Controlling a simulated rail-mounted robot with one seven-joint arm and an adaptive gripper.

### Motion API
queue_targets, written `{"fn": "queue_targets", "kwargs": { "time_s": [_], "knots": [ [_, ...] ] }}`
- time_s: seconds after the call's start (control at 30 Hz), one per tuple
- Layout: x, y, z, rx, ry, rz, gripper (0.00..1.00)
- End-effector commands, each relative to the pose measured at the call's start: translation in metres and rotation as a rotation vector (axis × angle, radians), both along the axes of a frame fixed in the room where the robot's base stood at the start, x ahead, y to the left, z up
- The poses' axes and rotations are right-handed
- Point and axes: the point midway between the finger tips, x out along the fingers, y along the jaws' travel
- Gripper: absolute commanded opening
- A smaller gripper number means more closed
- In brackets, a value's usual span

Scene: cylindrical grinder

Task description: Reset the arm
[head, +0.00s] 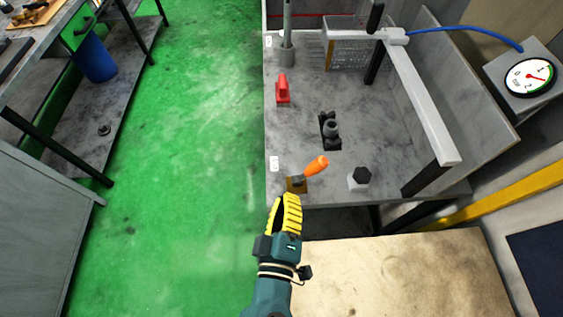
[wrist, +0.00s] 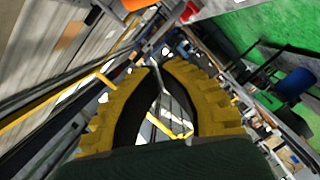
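My gripper (head: 284,200) has yellow ribbed fingers with black inner faces on a teal wrist. In the head view it is at the front left corner of the grey machine table, pointing away from the camera. In the wrist view the two fingers (wrist: 159,66) bow outward and their tips come nearly together, with only background seen in the gap between them. Nothing is held. A small brown block (head: 297,185) with an orange handle (head: 317,165) is just beyond the fingertips in the head view; I cannot tell the distance between them.
The grey table (head: 300,130) carries a red part (head: 283,90), a black fixture (head: 330,130), a black-topped hex piece (head: 360,177) and a white frame (head: 420,95). A gauge (head: 530,77) stands right. A beige board (head: 400,270) is in front. Green floor (head: 200,150) is open left.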

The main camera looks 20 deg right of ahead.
Motion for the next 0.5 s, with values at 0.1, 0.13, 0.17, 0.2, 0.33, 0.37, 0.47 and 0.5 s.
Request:
{"fn": "queue_targets", "kwargs": {
  "time_s": [0.1, 0.13, 0.17, 0.2, 0.33, 0.37, 0.47, 0.5],
  "knots": [
    [0.000, 0.000, 0.001, 0.000, -0.001, -0.001, 0.00],
    [0.000, 0.000, 0.000, 0.000, -0.001, -0.001, 0.00],
    [0.000, 0.000, 0.000, 0.000, -0.001, -0.001, 0.00],
    [0.000, 0.000, 0.000, 0.000, -0.001, -0.001, 0.00],
    [0.005, -0.006, 0.012, 0.005, -0.028, -0.017, 0.00],
    [0.010, -0.008, 0.020, 0.009, -0.050, -0.025, 0.00],
    [0.027, -0.020, 0.072, 0.049, -0.183, -0.054, 0.00],
    [0.033, -0.026, 0.099, 0.095, -0.255, -0.061, 0.00]
  ]
}}
